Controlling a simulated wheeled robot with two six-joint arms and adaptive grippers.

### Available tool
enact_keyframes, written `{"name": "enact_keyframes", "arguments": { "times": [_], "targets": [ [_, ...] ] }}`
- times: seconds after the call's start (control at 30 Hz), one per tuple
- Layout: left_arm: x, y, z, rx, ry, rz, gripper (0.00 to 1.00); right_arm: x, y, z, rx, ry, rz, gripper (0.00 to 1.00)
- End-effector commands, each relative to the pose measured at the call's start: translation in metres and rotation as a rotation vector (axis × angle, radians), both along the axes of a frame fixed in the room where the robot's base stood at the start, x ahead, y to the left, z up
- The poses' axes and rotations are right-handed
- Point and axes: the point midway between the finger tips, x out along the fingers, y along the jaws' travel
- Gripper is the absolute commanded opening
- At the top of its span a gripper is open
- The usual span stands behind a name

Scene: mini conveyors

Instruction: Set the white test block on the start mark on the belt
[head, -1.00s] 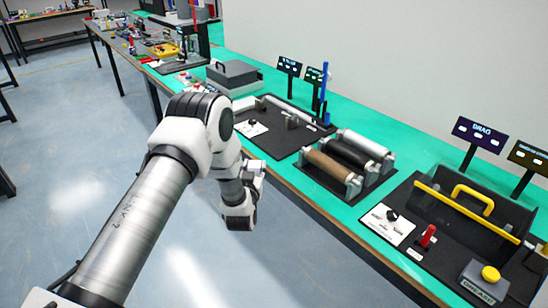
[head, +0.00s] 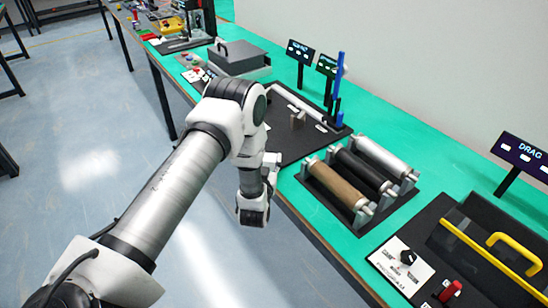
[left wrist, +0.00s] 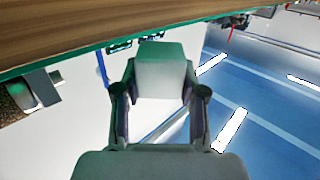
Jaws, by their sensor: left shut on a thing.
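My left gripper (head: 271,165) hangs beside the front edge of the green bench, level with the roller stand. In the left wrist view, the gripper (left wrist: 160,104) is shut on the white test block (left wrist: 161,80), a pale block held between its two dark fingers. In the head view I cannot make the block out clearly. I cannot pick out a belt with a start mark in either view. My right gripper is not in view.
A stand with brown, black and silver rollers (head: 338,187) sits on the green bench (head: 440,160). A black station with a silver bar (head: 300,104) and a grey box (head: 236,56) lie behind it. A DRAG sign (head: 524,153) and a yellow-handled cover (head: 510,249) stand at right.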

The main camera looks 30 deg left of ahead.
Motion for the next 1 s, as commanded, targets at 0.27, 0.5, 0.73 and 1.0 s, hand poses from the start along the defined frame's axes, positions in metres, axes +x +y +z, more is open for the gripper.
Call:
{"name": "enact_keyframes", "arguments": {
  "times": [0.27, 0.5, 0.73, 1.0],
  "targets": [
    [0.001, 0.000, -0.003, -0.001, -0.001, 0.000, 0.05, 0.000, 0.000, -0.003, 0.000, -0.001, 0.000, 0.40],
    [0.001, 0.000, -0.010, -0.001, -0.001, 0.000, 0.05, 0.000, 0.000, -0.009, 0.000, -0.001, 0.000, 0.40],
    [0.001, 0.000, -0.009, -0.001, -0.001, 0.000, 0.66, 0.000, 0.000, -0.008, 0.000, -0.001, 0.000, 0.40],
    [0.001, 0.000, -0.001, -0.001, -0.001, 0.000, 0.66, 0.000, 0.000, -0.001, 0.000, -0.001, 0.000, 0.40]
  ]
}}
